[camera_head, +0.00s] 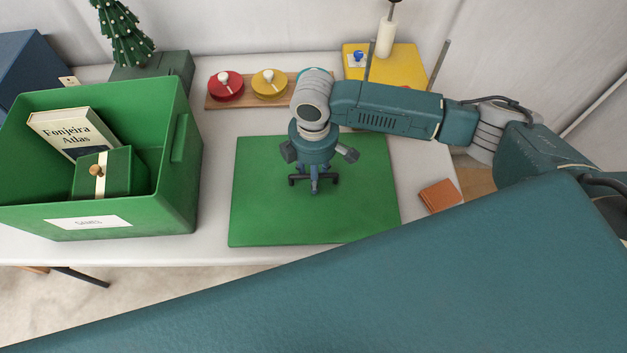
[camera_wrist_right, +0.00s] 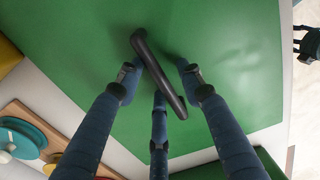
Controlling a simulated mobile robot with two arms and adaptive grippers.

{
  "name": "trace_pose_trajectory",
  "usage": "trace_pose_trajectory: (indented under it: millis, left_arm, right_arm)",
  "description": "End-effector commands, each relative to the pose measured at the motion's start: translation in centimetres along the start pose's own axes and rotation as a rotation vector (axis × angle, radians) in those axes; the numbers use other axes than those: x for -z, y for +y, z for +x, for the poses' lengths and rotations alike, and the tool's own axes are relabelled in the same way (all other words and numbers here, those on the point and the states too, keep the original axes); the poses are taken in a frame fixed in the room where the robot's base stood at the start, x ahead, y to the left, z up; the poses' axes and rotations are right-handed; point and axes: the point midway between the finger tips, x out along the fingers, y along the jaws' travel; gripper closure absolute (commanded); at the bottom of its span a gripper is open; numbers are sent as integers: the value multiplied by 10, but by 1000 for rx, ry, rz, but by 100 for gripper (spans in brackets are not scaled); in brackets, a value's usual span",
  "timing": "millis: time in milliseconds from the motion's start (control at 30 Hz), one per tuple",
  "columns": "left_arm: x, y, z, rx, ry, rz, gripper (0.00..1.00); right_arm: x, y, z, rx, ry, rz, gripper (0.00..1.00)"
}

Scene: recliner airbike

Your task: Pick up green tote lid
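The green tote lid (camera_head: 265,215) lies flat on the white table, right of the green tote (camera_head: 150,212). In the right wrist view the lid (camera_wrist_right: 235,70) has a slim dark handle (camera_wrist_right: 158,72) on top. My right gripper (camera_head: 315,182) is over the lid's middle, pointing down. In the wrist view its fingers (camera_wrist_right: 160,78) are spread on both sides of the handle, with gaps between them and it. Contact with the lid cannot be told. Dark finger-like parts at the wrist view's right edge look like my left gripper (camera_wrist_right: 307,44), cut off; the head view does not show it.
The tote holds a book (camera_head: 70,132) and a green box (camera_head: 120,172). A board with a red knob (camera_head: 226,85) and a yellow knob (camera_head: 269,83) stands behind the lid. A yellow box (camera_head: 398,68) is at the back right, a brown item (camera_head: 440,195) right of the lid.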

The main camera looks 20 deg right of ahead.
Motion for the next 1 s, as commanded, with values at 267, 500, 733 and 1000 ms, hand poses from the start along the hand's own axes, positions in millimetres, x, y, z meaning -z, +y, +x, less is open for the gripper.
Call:
trace_pose_trajectory:
  millis: [267,500,733,1000]
  left_arm:
    - [-15,2,0,-2,-22,-1,45]
    - [-20,2,0,-2,-29,-1,45]
    - [-19,2,0,-2,-28,-2,45]
    - [-17,1,1,-1,-25,-2,45]
  right_arm:
    - [0,0,0,0,0,0,87]
    - [1,0,-1,-1,1,0,100]
    - [1,1,-3,-1,2,0,100]
    - [1,2,-34,-4,4,0,100]
